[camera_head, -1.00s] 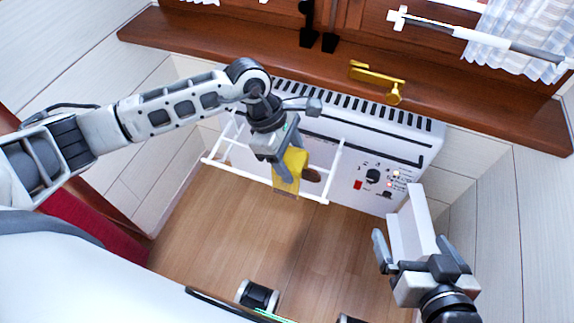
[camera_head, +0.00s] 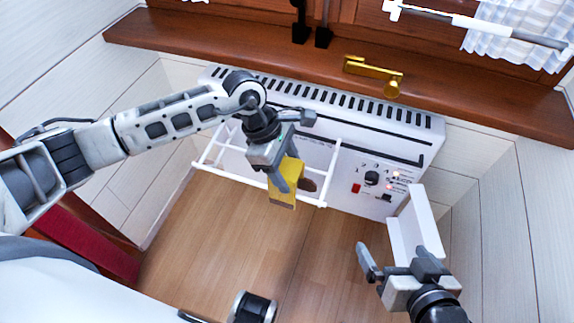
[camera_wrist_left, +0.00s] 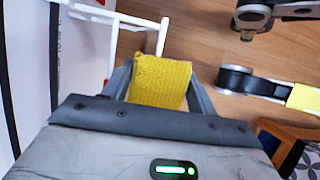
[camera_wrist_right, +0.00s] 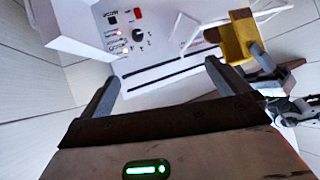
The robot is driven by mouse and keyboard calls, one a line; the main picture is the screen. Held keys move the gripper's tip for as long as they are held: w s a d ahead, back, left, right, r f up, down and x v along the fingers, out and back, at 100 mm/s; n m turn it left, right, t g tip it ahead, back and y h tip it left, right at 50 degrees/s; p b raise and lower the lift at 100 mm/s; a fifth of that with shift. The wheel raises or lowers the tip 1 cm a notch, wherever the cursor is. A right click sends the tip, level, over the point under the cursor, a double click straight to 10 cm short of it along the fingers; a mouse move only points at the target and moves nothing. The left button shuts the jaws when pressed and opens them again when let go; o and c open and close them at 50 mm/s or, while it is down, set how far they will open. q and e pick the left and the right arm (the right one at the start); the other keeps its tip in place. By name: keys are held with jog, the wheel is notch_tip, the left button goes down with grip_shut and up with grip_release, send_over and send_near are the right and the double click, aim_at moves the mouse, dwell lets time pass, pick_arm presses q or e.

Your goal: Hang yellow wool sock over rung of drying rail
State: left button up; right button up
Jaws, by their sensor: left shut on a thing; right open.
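The yellow wool sock (camera_head: 284,192) is held between the fingers of my left gripper (camera_head: 287,172), at the front rung of the white drying rail (camera_head: 228,177). The sock's lower end reaches below the rung in the head view; whether it lies over the rung or only in front of it I cannot tell. In the left wrist view the sock (camera_wrist_left: 160,80) fills the gap between the fingers, with the rail (camera_wrist_left: 112,18) just beyond. My right gripper (camera_head: 391,262) is open and empty, away from the rail to the right.
The rail is mounted on a white heater (camera_head: 330,125) with knobs and lights. A brown item (camera_head: 308,185) is just right of the sock. A white box-like piece (camera_head: 424,222) projects beside the heater near my right gripper. A wooden sill (camera_head: 240,50) runs above; the floor (camera_head: 225,235) in front is largely clear.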

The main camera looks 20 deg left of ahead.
pick_arm(q)
jog(key=shift+f+b, duration=1.25)
jog(key=shift+f, duration=0.3)
jog(key=shift+f+b, duration=0.5)
jog(key=shift+f, duration=0.05)
pick_arm(e)
notch_tip(320, 180, down, 6)
jog(key=a+g, duration=0.1)
jog(key=a, duration=0.1)
pick_arm(q)
jog(key=shift+f+b, duration=0.9)
jog(key=shift+f, duration=0.1)
jog(key=shift+f+b, duration=0.3)
jog(key=shift+f, duration=0.05)
jog(key=shift+f+b, duration=0.45)
jog(key=shift+f, duration=0.35)
pick_arm(e)
jog(key=shift+w+a+r+n+t+y, duration=0.15)
jog(key=shift+w+r+t+y, duration=0.2)
jog(key=shift+r, duration=0.4)
jog(key=shift+w+a+r+n+t+y, duration=0.1)
jog(key=shift+r+t+y, duration=0.1)
jog(key=shift+r+t, duration=0.4)
jog(key=shift+w+a+r+n+t+y, duration=0.15)
jog(key=shift+w+r+t+y, duration=0.1)
jog(key=shift+r, duration=0.65)
